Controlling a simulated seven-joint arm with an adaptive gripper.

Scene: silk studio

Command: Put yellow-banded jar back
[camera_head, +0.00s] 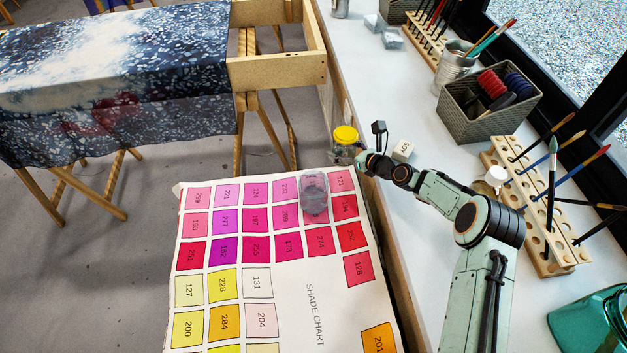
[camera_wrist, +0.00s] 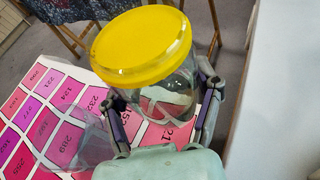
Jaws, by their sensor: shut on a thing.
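The jar with the yellow lid (camera_head: 346,134) is clear with something pale and dark inside, and it is held upright or slightly tilted. My gripper (camera_head: 357,157) is shut on its body, beside the far right corner of the shade chart (camera_head: 285,300) and the worktop's edge. In the wrist view the yellow lid (camera_wrist: 142,45) fills the upper middle, and the fingers (camera_wrist: 163,115) reach along both sides of the glass. I cannot tell how high the jar is. A clear, empty-looking jar (camera_head: 314,190) stands on the chart's pink squares; it shows faintly in the wrist view (camera_wrist: 72,145).
A small white block marked 105 (camera_head: 403,149) sits on the white worktop (camera_head: 385,95) near my gripper. A white-topped jar (camera_head: 495,176), a wooden brush rack (camera_head: 540,225), a woven basket (camera_head: 490,105) and a teal pot (camera_head: 590,318) stand further right.

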